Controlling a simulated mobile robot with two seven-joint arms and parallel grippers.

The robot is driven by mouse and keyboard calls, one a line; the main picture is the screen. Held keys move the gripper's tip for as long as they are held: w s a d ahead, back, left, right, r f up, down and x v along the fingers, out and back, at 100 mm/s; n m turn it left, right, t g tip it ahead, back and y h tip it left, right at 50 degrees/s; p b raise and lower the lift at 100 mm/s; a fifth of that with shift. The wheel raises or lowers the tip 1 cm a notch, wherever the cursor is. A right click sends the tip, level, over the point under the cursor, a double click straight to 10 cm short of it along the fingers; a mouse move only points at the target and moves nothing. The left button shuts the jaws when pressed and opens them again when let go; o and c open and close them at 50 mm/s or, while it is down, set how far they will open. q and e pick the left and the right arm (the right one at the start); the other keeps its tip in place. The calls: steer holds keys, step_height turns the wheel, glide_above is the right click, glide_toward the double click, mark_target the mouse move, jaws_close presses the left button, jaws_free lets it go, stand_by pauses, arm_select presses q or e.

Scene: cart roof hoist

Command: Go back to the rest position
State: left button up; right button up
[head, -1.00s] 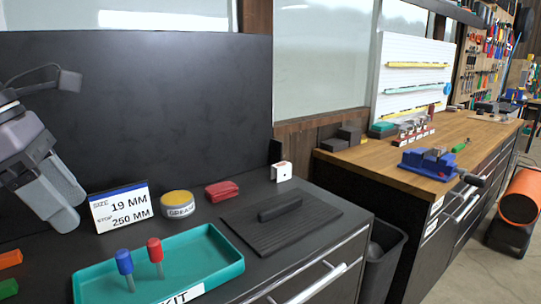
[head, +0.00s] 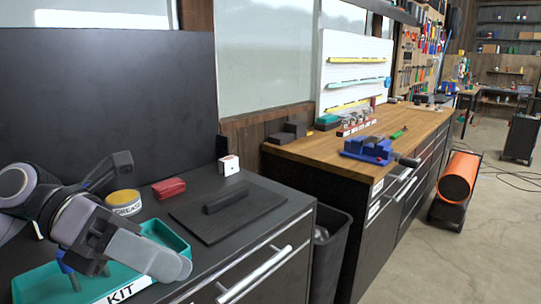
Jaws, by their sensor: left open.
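Part of a blue-handled piece (head: 67,263) shows below my gripper in the tray. No object is visible between the fingers. My right gripper is not in view.
On the dark bench stand a grease tin (head: 124,203), a red case (head: 169,188), a white block (head: 229,165) and a black mat (head: 245,222). A bin (head: 330,255) stands between benches. A blue vise (head: 368,150) sits on the wooden bench.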

arm_select(q)
steer(key=w+d+f+n+t+h+b, duration=0.1)
steer(key=w+d+f+n+t+h, duration=0.35)
steer(key=n+t+h, duration=0.55)
steer(key=w+a+f+n+t+y, duration=0.25)
steer(key=f+n+t+y, duration=0.35)
steer(key=n, duration=0.5)
steer(key=w+a+f+n+t+y, duration=0.2)
steer(key=a+f+n+t+y, duration=0.15)
steer(key=f+n+y, duration=0.55)
steer(key=s+a+f+n+g+y, duration=0.2)
steer(key=s+f+n, duration=0.2)
steer(key=f, duration=0.5)
steer(key=s+a+f+n+g+y+b, duration=0.1)
steer(key=s+f+n+g+y, duration=0.1)
steer(key=s+f+n, duration=0.3)
steer(key=s+a+f+n+g+y, duration=0.2)
steer(key=s+f+n, duration=0.3)
steer(key=f, duration=0.7)
steer(key=shift+s+a+f+g+y+b, duration=0.3)
steer(key=shift+s+f+g+b, duration=0.1)
steer(key=shift+s, duration=0.65)
